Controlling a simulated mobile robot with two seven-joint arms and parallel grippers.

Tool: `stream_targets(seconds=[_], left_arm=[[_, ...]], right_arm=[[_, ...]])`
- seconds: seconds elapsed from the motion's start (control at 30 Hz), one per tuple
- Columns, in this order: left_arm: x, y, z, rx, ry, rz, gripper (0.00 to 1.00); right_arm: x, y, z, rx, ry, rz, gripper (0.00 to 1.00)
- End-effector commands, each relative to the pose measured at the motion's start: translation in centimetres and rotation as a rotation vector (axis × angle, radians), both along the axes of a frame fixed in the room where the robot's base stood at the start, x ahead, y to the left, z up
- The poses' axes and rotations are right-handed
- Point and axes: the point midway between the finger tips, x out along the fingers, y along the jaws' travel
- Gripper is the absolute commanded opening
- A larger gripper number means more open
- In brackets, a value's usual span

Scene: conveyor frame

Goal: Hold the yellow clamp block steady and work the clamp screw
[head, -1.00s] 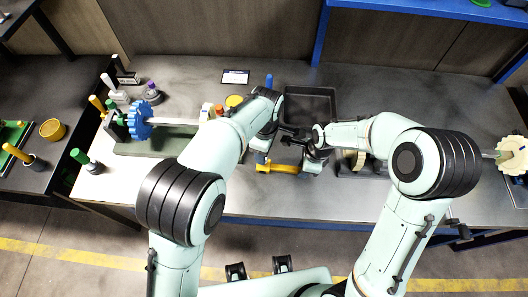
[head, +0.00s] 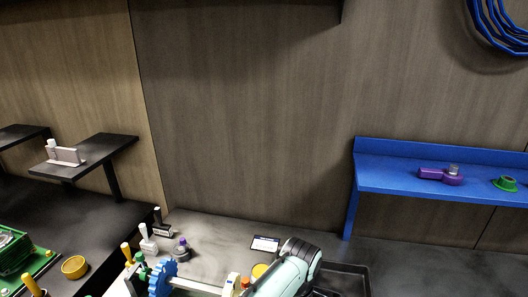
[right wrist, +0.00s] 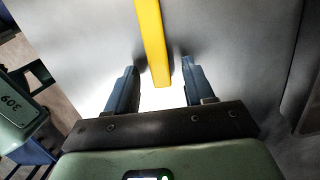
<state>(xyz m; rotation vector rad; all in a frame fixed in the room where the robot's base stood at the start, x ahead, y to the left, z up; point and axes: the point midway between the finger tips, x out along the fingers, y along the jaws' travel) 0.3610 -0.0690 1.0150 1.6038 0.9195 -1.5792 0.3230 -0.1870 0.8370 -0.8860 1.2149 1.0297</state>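A yellow bar (right wrist: 152,35), which looks like part of the yellow clamp block, runs from the top edge down to between the fingertips of my right gripper (right wrist: 158,70) in the right wrist view. The two blue fingers are apart, with a gap on each side of the bar. I cannot tell how far the bar lies beneath them. In the head view a pale green link of my own arm shows at the bottom edge, but neither gripper nor the yellow block is in that picture. The clamp screw cannot be made out.
A blue gear (head: 163,278) on a shaft and several small handled tools stand at the bench's left. A black tray (head: 345,277) lies to the right of my arm link. A blue shelf (head: 395,180) holds a purple part (head: 440,177) and a green part (head: 506,184).

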Motion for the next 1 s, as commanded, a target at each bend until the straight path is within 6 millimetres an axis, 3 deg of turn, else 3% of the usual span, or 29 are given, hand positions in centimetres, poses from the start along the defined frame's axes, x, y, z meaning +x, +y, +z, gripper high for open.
stream_targets(seconds=[0.23, 0.37, 0.8, 1.0], left_arm=[[0.0, 0.0, 0.0, 0.0, 0.0, 0.0, 0.52], [0.0, 0.0, 0.0, 0.0, 0.0, 0.0, 0.52], [0.0, 0.0, 0.0, 0.0, 0.0, 0.0, 0.52], [0.0, 0.0, 0.0, 0.0, 0.0, 0.0, 0.52]], right_arm=[[0.0, 0.0, 0.1, 0.0, 0.0, 0.0, 0.52], [0.1, -0.2, 1.2, 0.0, -0.004, -0.001, 0.52], [-0.4, -1.4, 9.8, 0.0, -0.005, 0.0, 0.52], [-0.5, -1.7, 11.7, 0.0, -0.002, 0.0, 0.52]])
